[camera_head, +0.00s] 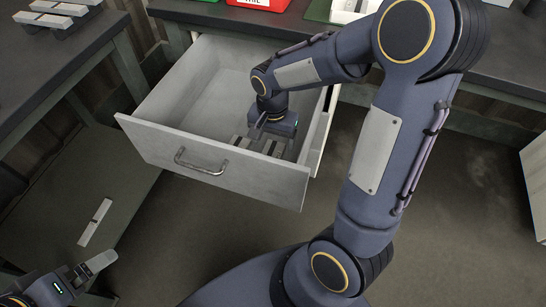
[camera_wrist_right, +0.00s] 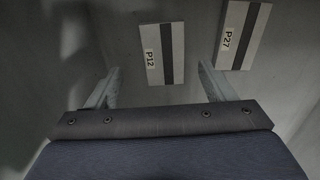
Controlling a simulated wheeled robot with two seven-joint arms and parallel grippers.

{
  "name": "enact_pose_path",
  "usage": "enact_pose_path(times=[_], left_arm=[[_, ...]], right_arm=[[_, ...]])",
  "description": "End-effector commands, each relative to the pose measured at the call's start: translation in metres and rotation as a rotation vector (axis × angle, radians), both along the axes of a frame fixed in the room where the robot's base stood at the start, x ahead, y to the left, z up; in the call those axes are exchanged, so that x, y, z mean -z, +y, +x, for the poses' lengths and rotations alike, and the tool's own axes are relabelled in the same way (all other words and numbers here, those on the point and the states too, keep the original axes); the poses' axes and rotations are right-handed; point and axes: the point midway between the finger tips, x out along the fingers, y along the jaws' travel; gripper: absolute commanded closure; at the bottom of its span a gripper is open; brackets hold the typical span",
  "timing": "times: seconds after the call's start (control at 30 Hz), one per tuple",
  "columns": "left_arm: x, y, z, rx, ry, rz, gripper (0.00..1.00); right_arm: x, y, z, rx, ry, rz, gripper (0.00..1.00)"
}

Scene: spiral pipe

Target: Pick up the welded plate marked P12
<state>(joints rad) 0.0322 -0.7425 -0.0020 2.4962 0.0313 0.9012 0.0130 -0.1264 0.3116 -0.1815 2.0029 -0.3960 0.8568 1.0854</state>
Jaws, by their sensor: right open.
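The plate marked P12 (camera_wrist_right: 152,66) lies on the drawer floor in the right wrist view, grey with a dark stripe and a white label. My right gripper (camera_wrist_right: 158,72) is open, its two fingers on either side of the plate's near end in the picture. I cannot tell whether they touch it. A similar plate marked P27 (camera_wrist_right: 232,45) lies to its right. In the head view my right gripper (camera_head: 262,132) reaches down inside the open drawer, partly hiding the plates. My left gripper (camera_head: 82,272) is at the bottom left, away from the drawer; its jaw opening is unclear.
The pulled-out drawer (camera_head: 150,137) has pale walls close around my right gripper and a metal handle (camera_head: 200,163) in front. More plates (camera_head: 43,20) lie on the dark left bench. A pale plate (camera_head: 95,222) lies lower left. Red and green trays stand on the back bench.

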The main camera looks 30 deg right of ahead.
Motion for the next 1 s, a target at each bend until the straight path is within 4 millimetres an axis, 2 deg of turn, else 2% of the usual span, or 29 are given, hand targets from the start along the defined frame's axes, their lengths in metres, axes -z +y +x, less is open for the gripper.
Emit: enact_pose_path(times=[0.4, 0.67, 1.0], left_arm=[[0.023, 0.0, 0.0, 0.0, 0.0, 0.0, 0.0], [0.022, 0.0, 0.0, 0.0, 0.0, 0.0, 0.0], [0.022, 0.0, 0.0, 0.0, 0.0, 0.0, 0.0]], right_arm=[[0.053, -0.001, 0.007, -0.001, 0.001, 0.001, 0.24], [0.053, 0.0, 0.007, -0.001, -0.002, 0.001, 0.25], [0.053, 0.0, 0.007, -0.001, -0.002, 0.001, 0.69]])
